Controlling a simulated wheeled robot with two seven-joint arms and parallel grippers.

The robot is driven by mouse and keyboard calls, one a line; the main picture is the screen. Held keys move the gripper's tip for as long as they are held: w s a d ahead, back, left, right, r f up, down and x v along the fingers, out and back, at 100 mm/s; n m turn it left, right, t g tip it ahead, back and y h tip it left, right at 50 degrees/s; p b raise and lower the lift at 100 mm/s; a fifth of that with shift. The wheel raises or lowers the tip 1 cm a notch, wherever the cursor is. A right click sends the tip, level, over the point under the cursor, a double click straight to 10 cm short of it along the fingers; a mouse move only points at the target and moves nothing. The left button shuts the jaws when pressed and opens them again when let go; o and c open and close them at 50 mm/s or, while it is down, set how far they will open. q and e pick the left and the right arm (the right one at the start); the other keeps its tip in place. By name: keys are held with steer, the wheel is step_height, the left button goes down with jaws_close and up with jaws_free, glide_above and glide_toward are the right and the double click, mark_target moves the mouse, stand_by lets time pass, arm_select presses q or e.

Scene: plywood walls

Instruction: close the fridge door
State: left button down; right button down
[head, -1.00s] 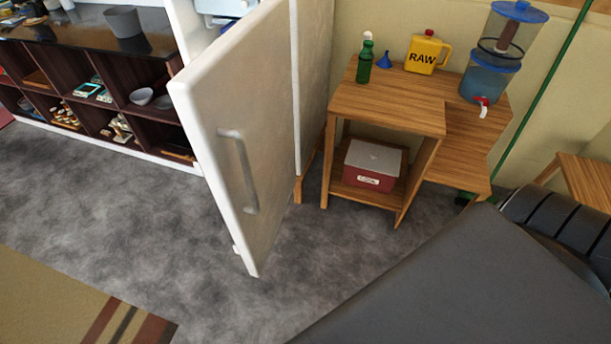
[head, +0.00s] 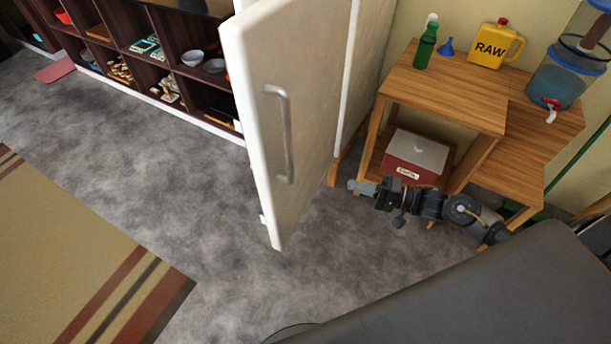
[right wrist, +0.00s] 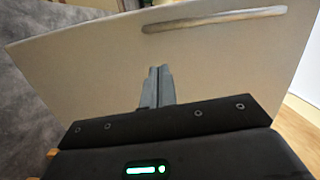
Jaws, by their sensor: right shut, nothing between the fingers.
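The white fridge door (head: 290,110) stands open in the head view, swung out from the fridge (head: 372,60), with its outer face and a vertical grey handle (head: 280,132) towards the right. My right gripper (head: 352,186) is shut and empty, just to the right of the door's lower part and low over the floor. In the right wrist view the shut fingers (right wrist: 158,72) point at the door's outer face (right wrist: 110,70), with the handle (right wrist: 214,19) beyond them. I cannot tell whether the fingertips touch the door. My left gripper is not in view.
A wooden side table (head: 450,95) with a green bottle, yellow jug and water dispenser stands right of the fridge, close behind my right arm. Dark shelves (head: 130,45) line the back left. Grey floor (head: 150,170) left of the door is clear.

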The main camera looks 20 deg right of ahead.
steer(key=w+a+r+p, duration=0.1)
steer(key=w+a, duration=0.2)
steer(key=a, duration=0.3)
steer(key=w+a+r+y+p, duration=0.1)
steer(key=w+a, duration=0.3)
steer(key=a, duration=0.2)
steer(key=shift+w+g, duration=0.25)
steer(key=shift+g, duration=0.15)
steer(key=shift+w+a, duration=0.1)
steer(key=shift+a, duration=0.05)
